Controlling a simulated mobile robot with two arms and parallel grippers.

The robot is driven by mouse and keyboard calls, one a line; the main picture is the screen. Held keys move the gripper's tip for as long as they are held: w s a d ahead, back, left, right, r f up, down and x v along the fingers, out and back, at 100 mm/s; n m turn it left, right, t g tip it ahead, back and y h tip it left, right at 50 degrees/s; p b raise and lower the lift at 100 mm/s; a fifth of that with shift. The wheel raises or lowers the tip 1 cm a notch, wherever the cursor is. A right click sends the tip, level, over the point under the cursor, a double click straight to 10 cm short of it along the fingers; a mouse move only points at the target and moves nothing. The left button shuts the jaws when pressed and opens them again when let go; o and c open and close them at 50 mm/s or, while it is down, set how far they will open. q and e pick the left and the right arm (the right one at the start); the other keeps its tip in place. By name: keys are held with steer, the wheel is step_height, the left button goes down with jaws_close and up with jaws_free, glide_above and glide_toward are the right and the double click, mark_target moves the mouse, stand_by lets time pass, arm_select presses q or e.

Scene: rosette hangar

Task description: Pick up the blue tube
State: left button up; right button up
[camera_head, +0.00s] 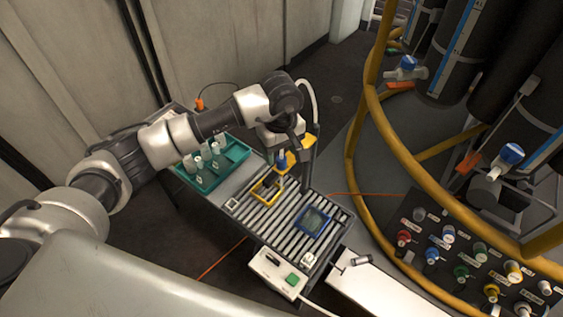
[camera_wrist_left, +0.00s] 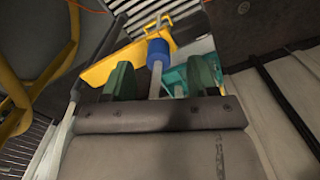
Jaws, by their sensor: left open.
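The blue tube (camera_wrist_left: 157,50) shows in the left wrist view as a blue collar on a grey stem, in front of a yellow holder (camera_wrist_left: 106,68). In the head view the tube (camera_head: 282,159) is a small blue piece below my left wrist, over the rollers. My left gripper (camera_wrist_left: 160,80) is open, with one green finger on each side of the tube's stem. I cannot tell whether either finger touches it. In the head view my left gripper (camera_head: 290,152) is partly hidden by its own wrist. My right gripper is not in view.
A roller table carries a yellow frame (camera_head: 258,194) and a blue frame (camera_head: 313,221). A green tray (camera_head: 236,154) with several pale tubes stands at its left. A yellow rail (camera_head: 352,150) and a panel of coloured valves (camera_head: 445,262) are on the right. A wall stands behind.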

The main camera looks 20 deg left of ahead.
mark_target(282, 158)
arm_select(q)
step_height(282, 158, down, 3)
steer(key=shift+d+f+p, duration=0.1)
steer(key=shift+p, duration=0.2)
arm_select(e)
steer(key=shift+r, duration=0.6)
arm_select(q)
steer(key=shift+c, duration=0.3)
steer(key=c, duration=0.9)
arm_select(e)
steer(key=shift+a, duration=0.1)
